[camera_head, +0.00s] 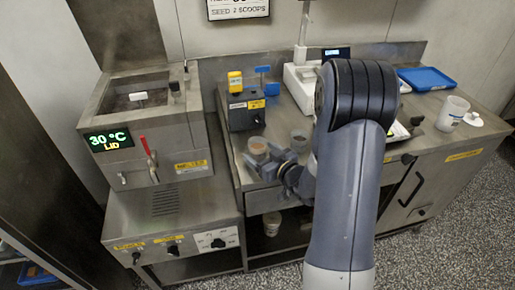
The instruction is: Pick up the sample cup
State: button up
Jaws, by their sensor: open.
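Several cups show, and I cannot tell for sure which is the sample cup. A small clear cup with orange-brown contents (258,147) stands on the steel counter near its front left edge. A small grey cup (299,141) stands to its right. A larger whitish cup (453,112) stands at the right of the counter. My gripper (268,163) is open, low at the counter's front left, just in front of the orange-brown cup. Its fingers are small in view, and I cannot tell whether they touch that cup. My arm hides the middle of the counter.
A steel tank unit (150,125) with a red-handled tap stands at the left. A dark box (246,112) with a yellow container on top stands behind the small cups. A white scale-like device (300,80) and a blue tray (426,78) are farther back. A pale container (272,222) sits below the counter.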

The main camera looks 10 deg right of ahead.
jog(key=shift+x, duration=1.2)
jog(key=c, duration=1.1)
